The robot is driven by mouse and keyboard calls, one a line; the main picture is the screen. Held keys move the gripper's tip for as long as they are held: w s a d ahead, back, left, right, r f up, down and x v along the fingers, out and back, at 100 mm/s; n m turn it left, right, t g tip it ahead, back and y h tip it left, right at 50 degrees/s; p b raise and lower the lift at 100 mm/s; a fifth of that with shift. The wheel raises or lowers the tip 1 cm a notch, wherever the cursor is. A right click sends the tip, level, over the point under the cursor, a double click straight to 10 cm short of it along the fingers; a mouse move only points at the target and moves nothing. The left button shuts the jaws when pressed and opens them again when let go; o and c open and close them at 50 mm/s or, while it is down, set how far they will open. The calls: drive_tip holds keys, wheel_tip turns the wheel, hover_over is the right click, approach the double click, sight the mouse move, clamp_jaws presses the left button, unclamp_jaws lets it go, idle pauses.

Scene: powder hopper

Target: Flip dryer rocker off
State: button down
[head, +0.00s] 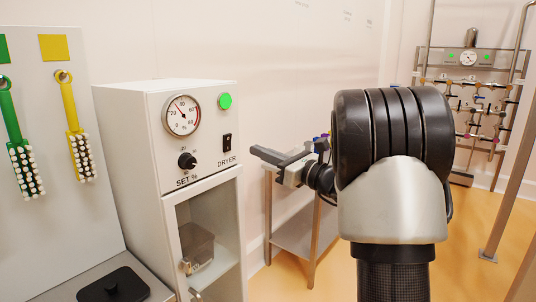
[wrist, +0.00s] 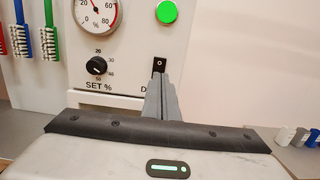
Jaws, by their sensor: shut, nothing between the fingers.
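The dryer is a white cabinet (head: 150,130) with a dial gauge, a knob and a black rocker switch (head: 227,143) above the label DRYER. A round green lamp (head: 225,101) is lit above the rocker. My gripper (head: 254,151) is shut and empty, and points left toward the panel, to the right of the rocker in the head view. In the wrist view my gripper's fingers (wrist: 162,82) stand just below the rocker (wrist: 159,65) and hide its lower part. I cannot tell whether the fingertips touch it.
The SET % knob (head: 187,160) and the gauge (head: 182,115) sit left of the rocker. Below is a glass-fronted door (head: 208,238) with a container behind it. Green and yellow brushes (head: 75,130) hang at the left. A steel table (head: 290,230) stands behind my arm.

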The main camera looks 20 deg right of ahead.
sight(229, 138)
drive_tip(key=p+x, duration=0.1)
drive_tip(key=x, duration=0.8)
